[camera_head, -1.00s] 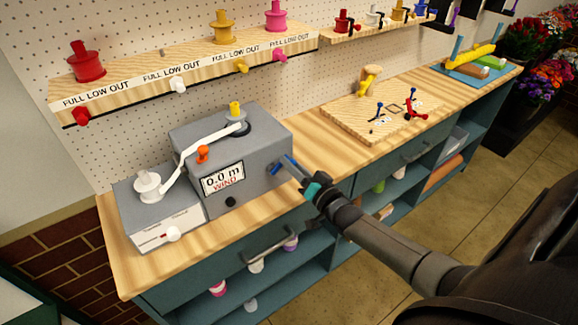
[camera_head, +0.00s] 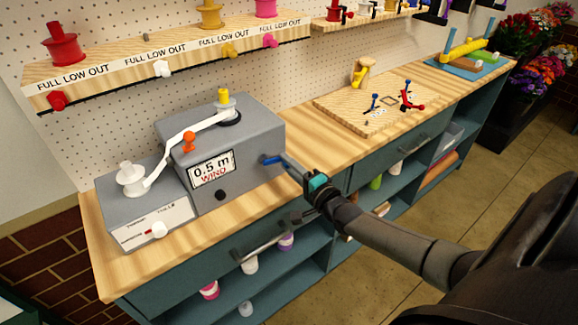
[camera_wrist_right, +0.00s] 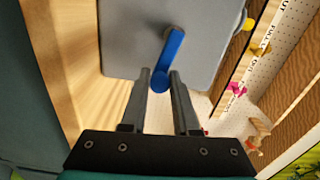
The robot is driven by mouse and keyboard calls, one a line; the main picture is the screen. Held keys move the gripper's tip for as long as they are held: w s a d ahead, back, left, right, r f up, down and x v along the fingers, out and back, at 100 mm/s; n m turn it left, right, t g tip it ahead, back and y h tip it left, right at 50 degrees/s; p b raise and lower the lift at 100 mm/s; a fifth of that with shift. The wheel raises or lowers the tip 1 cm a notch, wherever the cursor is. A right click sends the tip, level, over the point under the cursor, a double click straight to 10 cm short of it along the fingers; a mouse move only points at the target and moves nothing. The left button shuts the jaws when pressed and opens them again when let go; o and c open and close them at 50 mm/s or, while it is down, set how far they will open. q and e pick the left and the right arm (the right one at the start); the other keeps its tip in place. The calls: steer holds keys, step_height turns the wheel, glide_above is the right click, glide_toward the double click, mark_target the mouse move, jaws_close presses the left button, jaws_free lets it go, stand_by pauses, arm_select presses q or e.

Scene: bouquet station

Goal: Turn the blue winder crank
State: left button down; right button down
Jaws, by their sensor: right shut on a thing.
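The grey winder box (camera_head: 245,150) stands on the wooden bench, with a display (camera_head: 211,172) that reads "0.5 m WIND". The blue crank (camera_head: 271,160) is on the box's right side. In the right wrist view the crank's blue arm (camera_wrist_right: 172,50) runs from the grey face to a round knob between the fingertips. My right gripper (camera_head: 287,167) is shut on the crank's knob end; its fingers (camera_wrist_right: 160,86) lie on both sides of it. White ribbon runs from a white spool (camera_head: 131,179) past an orange post (camera_head: 189,142) to the top reel. My left gripper is not in view.
A shelf (camera_head: 170,62) with ribbon spools and coloured knobs is behind the winder. A wooden board (camera_head: 375,101) with small tools lies farther right on the bench. Bare bench lies right of the winder.

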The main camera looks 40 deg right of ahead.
steer(key=shift+s+a+f+m+b, duration=0.1)
steer(key=shift+a+f+m+b, duration=0.15)
steer(key=shift+f+m+b, duration=0.5)
steer(key=shift+m, duration=0.35)
steer(key=c, duration=1)
jaws_free()
steer(key=o, duration=0.3)
steer(key=shift+r, duration=0.15)
steer(key=shift+s+p, duration=0.35)
steer(key=shift+s, duration=0.2)
steer(key=s+p, duration=0.1)
steer(key=s, duration=1.3)
steer(key=shift+d+r, duration=0.1)
